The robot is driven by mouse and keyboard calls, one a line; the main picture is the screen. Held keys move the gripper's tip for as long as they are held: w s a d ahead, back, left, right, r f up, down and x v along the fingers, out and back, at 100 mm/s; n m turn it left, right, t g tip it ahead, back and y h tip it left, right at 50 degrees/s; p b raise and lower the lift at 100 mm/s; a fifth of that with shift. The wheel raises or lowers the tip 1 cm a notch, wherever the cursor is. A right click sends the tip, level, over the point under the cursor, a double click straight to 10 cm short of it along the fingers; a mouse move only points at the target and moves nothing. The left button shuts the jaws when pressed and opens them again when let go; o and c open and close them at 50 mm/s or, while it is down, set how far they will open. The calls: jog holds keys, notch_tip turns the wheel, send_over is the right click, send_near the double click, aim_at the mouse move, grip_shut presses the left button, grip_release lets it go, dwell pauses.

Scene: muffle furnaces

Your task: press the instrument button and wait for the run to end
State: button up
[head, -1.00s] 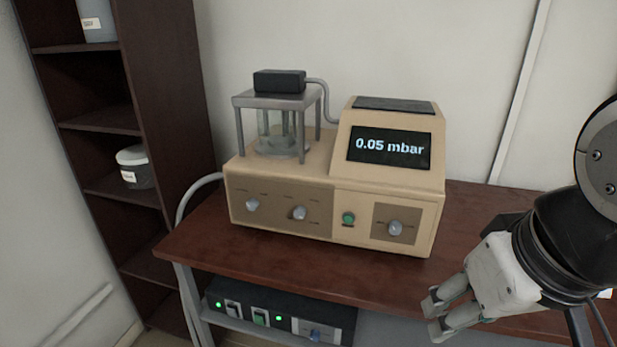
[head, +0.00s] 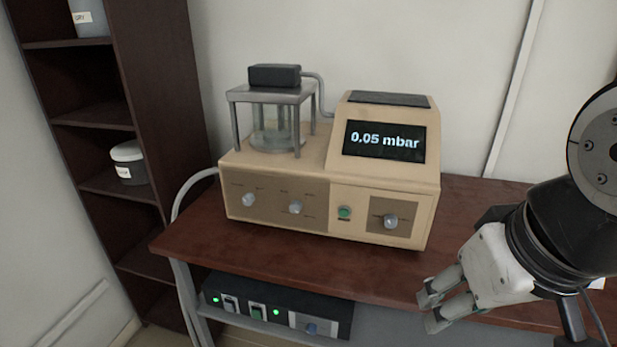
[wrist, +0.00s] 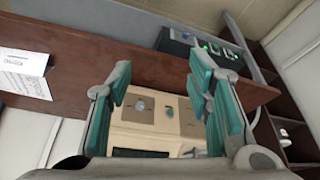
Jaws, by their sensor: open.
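The instrument (head: 310,170) is a beige benchtop unit on a dark red-brown table. Its screen (head: 384,142) reads "0.05 mbar". A green round button (head: 344,212) sits on its front panel, between grey knobs. A glass chamber (head: 275,130) under a metal stand is on its left. My gripper (head: 431,306) is at the lower right, in front of the table and apart from the instrument. In the wrist view my gripper (wrist: 160,100) has its teal-padded fingers spread with nothing held. The instrument's front (wrist: 155,115) shows between them, and the green button (wrist: 170,112) also shows there.
A black power unit (head: 275,305) with lit green lights is on a shelf below the tabletop (head: 240,255). A dark shelf rack (head: 160,90) with jars stands at the left. A white paper card (wrist: 25,72) lies on the table in the wrist view.

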jog(key=shift+c, duration=0.5)
grip_shut()
dwell(0.8)
